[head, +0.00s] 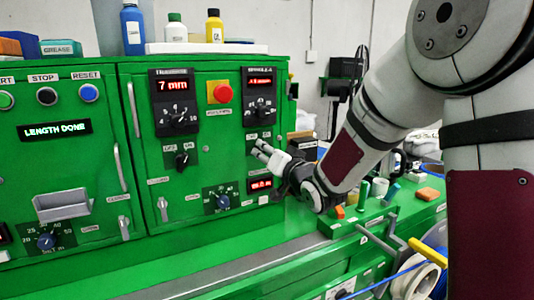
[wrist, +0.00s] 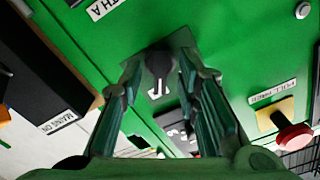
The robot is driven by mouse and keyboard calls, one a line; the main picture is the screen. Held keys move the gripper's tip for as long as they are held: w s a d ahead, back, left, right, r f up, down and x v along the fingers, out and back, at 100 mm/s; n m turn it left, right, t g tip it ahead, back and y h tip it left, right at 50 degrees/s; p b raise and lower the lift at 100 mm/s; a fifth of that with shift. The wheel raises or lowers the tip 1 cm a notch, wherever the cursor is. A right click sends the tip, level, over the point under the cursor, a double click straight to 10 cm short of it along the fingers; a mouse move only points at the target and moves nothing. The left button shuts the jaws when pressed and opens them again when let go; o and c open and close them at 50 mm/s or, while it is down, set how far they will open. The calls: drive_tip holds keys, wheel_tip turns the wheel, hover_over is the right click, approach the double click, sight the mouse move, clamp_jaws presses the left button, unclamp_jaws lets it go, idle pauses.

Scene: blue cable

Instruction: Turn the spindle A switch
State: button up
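My gripper (head: 261,148) is at the right side of the green control panel, below the SPINDLE display (head: 260,82). In the wrist view, a dark switch knob (wrist: 159,62) with a marked plate sits between my two fingertips. My gripper (wrist: 158,75) is open, with one finger on each side of the knob. I cannot tell whether the fingers touch it. In the head view, my gripper mostly hides this knob.
A red button (head: 220,92) on a yellow box is up and left of my gripper; it is also in the wrist view (wrist: 292,136). Another black switch (head: 181,159) and a blue dial (head: 223,201) are to the left. Coloured blocks stand on the ledge (head: 340,226) below my arm.

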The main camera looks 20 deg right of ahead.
clamp_jaws()
drive_tip(key=shift+w+n+b, duration=0.1)
drive_tip(key=shift+n+b, duration=0.2)
drive_tip(key=shift+n, duration=0.1)
drive_tip(key=n+b, duration=1)
drive_tip(key=n, duration=0.1)
idle(0.4)
idle(0.5)
